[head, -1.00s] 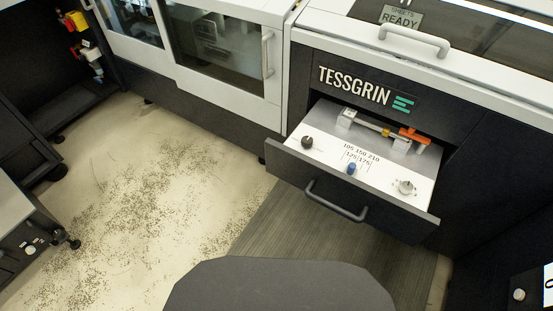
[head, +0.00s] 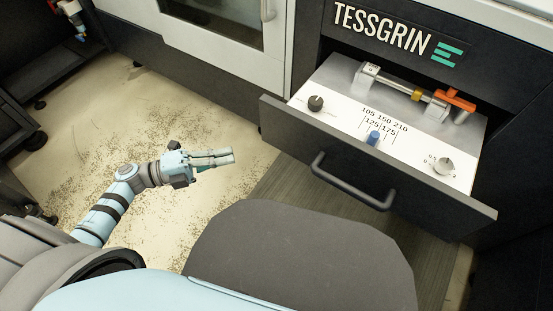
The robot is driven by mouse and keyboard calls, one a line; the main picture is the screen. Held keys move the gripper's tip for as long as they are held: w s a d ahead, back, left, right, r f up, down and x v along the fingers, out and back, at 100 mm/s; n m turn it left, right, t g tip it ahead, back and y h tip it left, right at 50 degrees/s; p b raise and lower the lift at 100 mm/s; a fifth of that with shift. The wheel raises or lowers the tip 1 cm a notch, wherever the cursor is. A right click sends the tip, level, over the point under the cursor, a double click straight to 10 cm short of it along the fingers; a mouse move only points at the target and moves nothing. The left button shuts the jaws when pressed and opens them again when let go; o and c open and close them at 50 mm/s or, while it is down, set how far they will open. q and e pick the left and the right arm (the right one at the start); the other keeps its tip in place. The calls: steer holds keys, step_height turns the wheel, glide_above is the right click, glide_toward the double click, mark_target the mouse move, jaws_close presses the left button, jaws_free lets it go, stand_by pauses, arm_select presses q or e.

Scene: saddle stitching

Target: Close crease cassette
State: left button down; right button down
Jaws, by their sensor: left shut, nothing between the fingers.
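The crease cassette (head: 372,165) is a drawer pulled out of the dark machine front under the TESSGRIN label. My left gripper (head: 231,157) is shut and empty, left of the drawer and apart from the handle. My right gripper is not in view.
The white and dark machine body (head: 210,75) with a window stands behind and to the left. Pale floor with scattered specks (head: 130,130) lies open at the left. A dark grey ribbed mat (head: 285,195) lies below the drawer. Dark furniture stands at the far left.

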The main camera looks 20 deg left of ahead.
arm_select(q)
steer(key=d+m+g, duration=0.1)
steer(key=d+m, duration=0.1)
glide_toward(296, 138)
steer(key=s+d, duration=0.2)
steer(key=d, duration=0.1)
steer(key=shift+n+h, duration=0.3)
steer(key=w, duration=0.1)
steer(key=w+b, duration=0.1)
steer(key=w+d, duration=0.1)
steer(key=w, duration=0.1)
steer(key=shift+w+d+f, duration=0.1)
steer(key=shift+f, duration=0.3)
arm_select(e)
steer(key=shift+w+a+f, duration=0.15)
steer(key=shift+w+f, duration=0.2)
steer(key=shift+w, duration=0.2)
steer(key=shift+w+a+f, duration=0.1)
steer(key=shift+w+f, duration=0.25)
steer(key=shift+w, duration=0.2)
arm_select(q)
steer(key=shift+w, duration=0.1)
